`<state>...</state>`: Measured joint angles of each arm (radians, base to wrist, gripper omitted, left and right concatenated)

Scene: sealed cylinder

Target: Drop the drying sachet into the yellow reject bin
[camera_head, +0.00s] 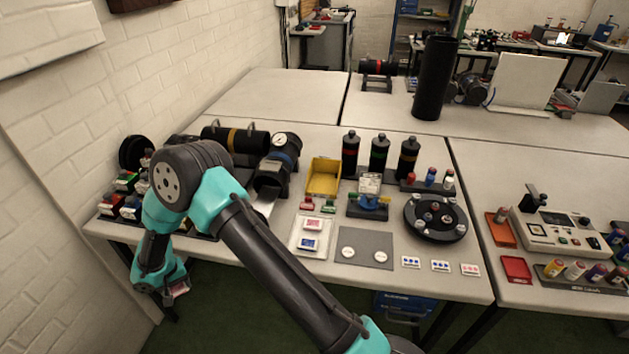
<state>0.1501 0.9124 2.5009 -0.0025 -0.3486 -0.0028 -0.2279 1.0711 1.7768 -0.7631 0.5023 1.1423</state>
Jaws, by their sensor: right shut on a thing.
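The yellow reject bin (323,178) stands open at the middle of the near table, and it looks empty. My right arm reaches in from the bottom right and bends down at the far left. My right gripper (175,291) hangs low in front of the table's left front edge, well to the left of the bin. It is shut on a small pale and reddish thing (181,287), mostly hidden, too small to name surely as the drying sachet. A white tray (298,245) holds a red-marked packet (313,225) and a blue-marked packet (310,243). My left gripper is out of view.
A grey mat (364,242) with two white discs lies right of the tray. A round black carousel (435,218) stands farther right, and bottles (380,152) stand behind. Black cylinders (235,139) and small coloured boxes (125,182) crowd the table's left.

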